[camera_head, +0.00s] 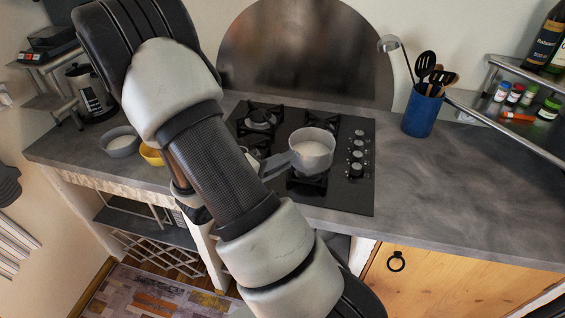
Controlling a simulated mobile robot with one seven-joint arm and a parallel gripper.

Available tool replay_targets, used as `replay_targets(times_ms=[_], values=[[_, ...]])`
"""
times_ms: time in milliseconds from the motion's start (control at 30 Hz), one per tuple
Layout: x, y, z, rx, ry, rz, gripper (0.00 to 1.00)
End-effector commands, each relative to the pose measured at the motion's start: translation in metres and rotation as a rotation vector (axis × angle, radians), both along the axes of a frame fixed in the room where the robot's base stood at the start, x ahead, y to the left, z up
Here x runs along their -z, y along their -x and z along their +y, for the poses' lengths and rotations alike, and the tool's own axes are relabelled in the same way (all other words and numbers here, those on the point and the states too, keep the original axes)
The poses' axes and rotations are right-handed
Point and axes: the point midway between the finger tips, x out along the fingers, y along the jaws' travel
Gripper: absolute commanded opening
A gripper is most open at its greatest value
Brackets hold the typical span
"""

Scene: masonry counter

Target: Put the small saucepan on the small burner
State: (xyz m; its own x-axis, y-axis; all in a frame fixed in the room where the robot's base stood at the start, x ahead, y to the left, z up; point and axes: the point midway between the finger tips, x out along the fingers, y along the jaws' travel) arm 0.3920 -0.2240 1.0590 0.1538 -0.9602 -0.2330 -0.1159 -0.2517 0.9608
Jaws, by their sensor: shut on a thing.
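The small saucepan (313,151) is a pale grey-white pan with a light inside. It is upright over the right side of the black hob (350,195), above or on the front right burner (306,181); I cannot tell whether it touches the grate. Its handle (279,165) points left and down, toward my forearm. My gripper is hidden behind my own arm, which crosses the picture from top left to bottom middle. Two back burners show, the left one (260,119) and the right one (322,121), both bare.
A small pale piece (252,160) shows beside my forearm; I cannot tell what it is. A grey bowl (120,143) and a yellow bowl (151,154) lie left. A blue utensil pot (421,114) stands right of the hob. The counter (450,190) is clear at right.

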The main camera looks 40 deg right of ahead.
Motion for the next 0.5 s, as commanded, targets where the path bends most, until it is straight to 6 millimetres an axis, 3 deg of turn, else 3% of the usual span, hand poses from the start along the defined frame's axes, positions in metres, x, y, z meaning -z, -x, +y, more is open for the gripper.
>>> replay_targets(times_ms=[500], values=[[0.0028,0.0000,-0.0006,0.001,0.004,-0.001,0.00]])
